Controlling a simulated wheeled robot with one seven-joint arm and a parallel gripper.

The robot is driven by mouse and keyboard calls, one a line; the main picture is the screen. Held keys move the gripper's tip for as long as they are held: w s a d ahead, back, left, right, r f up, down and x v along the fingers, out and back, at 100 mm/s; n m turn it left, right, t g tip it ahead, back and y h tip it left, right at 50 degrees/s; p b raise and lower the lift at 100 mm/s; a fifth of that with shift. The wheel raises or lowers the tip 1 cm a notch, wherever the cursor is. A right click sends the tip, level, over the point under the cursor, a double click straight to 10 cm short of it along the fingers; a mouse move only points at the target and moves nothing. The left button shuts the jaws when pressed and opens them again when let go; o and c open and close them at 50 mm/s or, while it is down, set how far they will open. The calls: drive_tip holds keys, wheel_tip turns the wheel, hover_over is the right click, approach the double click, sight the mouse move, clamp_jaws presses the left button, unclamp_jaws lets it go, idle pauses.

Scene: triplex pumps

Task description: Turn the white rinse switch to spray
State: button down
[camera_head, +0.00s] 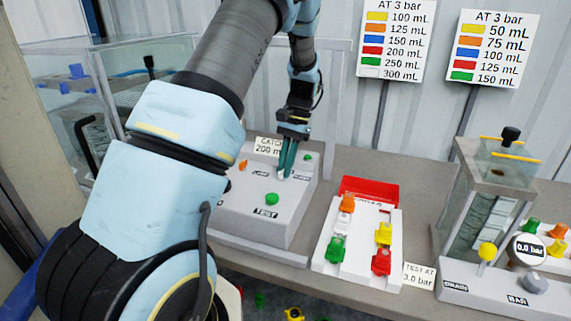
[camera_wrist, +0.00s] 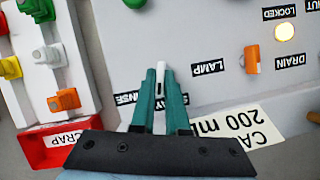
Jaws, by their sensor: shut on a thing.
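The white rinse switch (camera_wrist: 160,78) is a small pale lever on the sloped top of a grey control box (camera_head: 235,212). My gripper (camera_wrist: 160,92) is shut on it, with a teal finger on each side. In the wrist view the lever's tip shows between the fingertips, pointing nearly straight up the picture. In the head view my gripper (camera_head: 287,165) reaches down onto the box top, and the switch is mostly hidden by the fingers. A black label beside the switch is partly covered by the gripper, so I cannot tell the switch's setting.
On the box are an orange switch (camera_wrist: 252,60), a lit lamp (camera_wrist: 284,32) and a green TEST button (camera_head: 271,199). A card reading 200 mL (camera_head: 268,147) stands behind. A white rack with coloured parts (camera_head: 361,245) and a red scrap bin (camera_head: 369,189) stand to the right.

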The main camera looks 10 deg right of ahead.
drive_tip(key=shift+w+n+g+h, duration=0.1)
drive_tip(key=shift+n+g+h, duration=0.3)
drive_tip(key=shift+n, duration=1.2)
drive_tip(key=c, duration=0.9)
unclamp_jaws()
drive_tip(key=b+v, duration=0.2)
drive_tip(key=v, duration=0.5)
drive_tip(key=shift+a+r, duration=0.1)
drive_tip(key=shift+r, duration=0.2)
drive_tip(key=shift+a, duration=0.1)
